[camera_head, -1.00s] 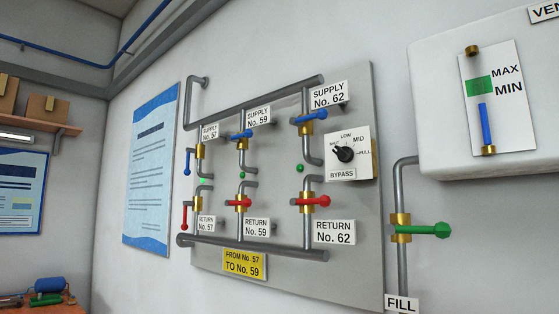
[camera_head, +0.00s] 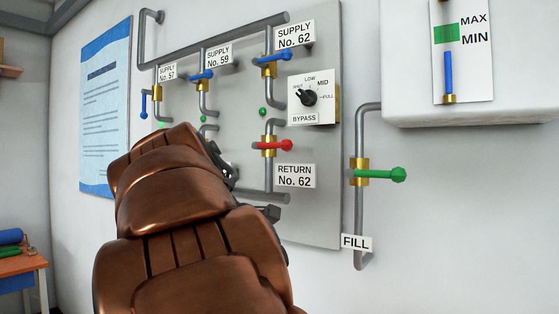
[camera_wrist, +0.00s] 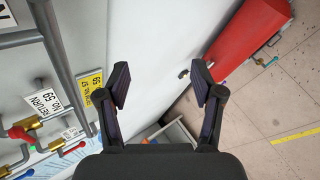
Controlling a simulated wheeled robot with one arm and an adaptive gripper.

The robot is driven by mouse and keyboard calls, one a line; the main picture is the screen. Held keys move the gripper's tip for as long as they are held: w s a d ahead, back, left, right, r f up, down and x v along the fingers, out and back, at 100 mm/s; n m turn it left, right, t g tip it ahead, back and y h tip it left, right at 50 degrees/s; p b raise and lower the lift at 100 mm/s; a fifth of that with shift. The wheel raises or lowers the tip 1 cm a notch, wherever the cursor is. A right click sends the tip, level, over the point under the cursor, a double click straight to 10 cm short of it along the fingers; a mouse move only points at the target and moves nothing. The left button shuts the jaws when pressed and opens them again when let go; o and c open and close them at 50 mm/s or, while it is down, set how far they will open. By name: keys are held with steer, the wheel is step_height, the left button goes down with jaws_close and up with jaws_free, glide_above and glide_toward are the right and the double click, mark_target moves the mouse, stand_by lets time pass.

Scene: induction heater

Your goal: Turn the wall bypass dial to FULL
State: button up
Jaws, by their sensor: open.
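The bypass dial (camera_head: 309,97) is a black knob on a white plate marked SHUT, LOW, MID and FULL, with a BYPASS label below. The plate is on the grey wall panel (camera_head: 318,215). The knob's pointer is toward the upper left, at the SHUT mark. My gripper (camera_wrist: 161,82) is open and empty in the wrist view, with a finger on each side. In the head view my copper-coloured arm hides most of it; dark gripper parts show below and left of the dial, apart from it. The dial is not visible in the wrist view.
Right of the dial are a fill pipe with a green-handled valve (camera_head: 378,174) and a white tank (camera_head: 410,80). Left of it, a red-handled valve (camera_head: 270,146) and blue-handled valves stick out. The wrist view shows a red object (camera_wrist: 245,40) above the floor.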

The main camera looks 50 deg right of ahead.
steer(key=s+d+r+n+h, duration=0.1)
steer(key=d+r+h, duration=0.15)
steer(key=r, duration=0.55)
steer(key=s+d+r+n+h, duration=0.15)
steer(key=d+r, duration=0.25)
steer(key=r, duration=0.5)
steer(key=n+g+h+p, duration=0.1)
steer(key=g+h, duration=0.2)
steer(key=h, duration=0.2)
glide_toward(301, 97)
steer(key=d, duration=0.3)
steer(key=shift+d+r+p, duration=0.1)
steer(key=shift+d+p, duration=0.35)
steer(key=shift+d, duration=3.45)
steer(key=shift+c, duration=0.2)
steer(key=c, duration=1.1)
